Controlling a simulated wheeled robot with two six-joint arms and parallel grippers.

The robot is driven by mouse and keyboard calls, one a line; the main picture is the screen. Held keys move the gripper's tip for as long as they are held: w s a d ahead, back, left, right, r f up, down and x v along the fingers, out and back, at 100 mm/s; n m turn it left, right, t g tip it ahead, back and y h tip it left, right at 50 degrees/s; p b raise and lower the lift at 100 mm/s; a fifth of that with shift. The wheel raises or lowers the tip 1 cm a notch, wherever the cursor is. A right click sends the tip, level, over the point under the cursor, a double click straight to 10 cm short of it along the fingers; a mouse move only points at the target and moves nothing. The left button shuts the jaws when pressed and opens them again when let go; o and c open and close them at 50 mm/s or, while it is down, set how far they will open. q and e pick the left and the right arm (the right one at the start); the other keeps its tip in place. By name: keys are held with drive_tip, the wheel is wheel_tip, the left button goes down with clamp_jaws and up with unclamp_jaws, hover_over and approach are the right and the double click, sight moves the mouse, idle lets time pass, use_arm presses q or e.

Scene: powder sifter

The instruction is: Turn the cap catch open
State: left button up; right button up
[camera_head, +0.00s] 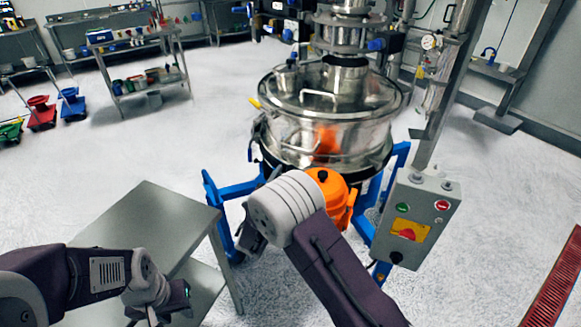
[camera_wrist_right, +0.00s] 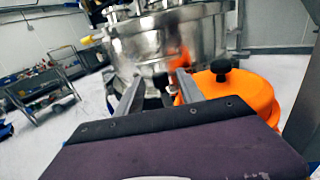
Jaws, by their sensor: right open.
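The steel powder sifter (camera_head: 330,125) stands at centre on blue legs, with a round lid (camera_head: 300,95) on its drum. A small yellow handle (camera_head: 254,103) sticks out at the drum's left side; it also shows in the right wrist view (camera_wrist_right: 91,39). I cannot tell for sure which part is the cap catch. My right gripper (camera_wrist_right: 158,80) is open in front of the lower drum, left of the orange motor (camera_wrist_right: 235,92). In the head view my right wrist partly hides it. My left gripper (camera_head: 165,302) is low at the left, its fingers unclear.
A grey table (camera_head: 150,215) stands at the left front. A control box (camera_head: 418,215) with buttons and a red switch is on a post at the right. Blue legs (camera_head: 235,188) spread below the drum. Shelves and coloured carts line the back left.

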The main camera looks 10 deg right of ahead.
sight(290, 166)
drive_tip(key=shift+x, duration=1.6)
drive_tip(key=shift+c, duration=0.4)
clamp_jaws()
drive_tip(key=shift+w+a+m+g+h+b, duration=0.1)
drive_tip(key=shift+m+g+h+b, duration=0.25)
drive_tip(key=shift+m+g+h, duration=0.5)
drive_tip(key=shift+r+m+g+h, duration=0.1)
drive_tip(key=shift+m+g+h, duration=0.65)
drive_tip(key=shift+h, duration=0.3)
drive_tip(key=shift+o, duration=0.4)
unclamp_jaws()
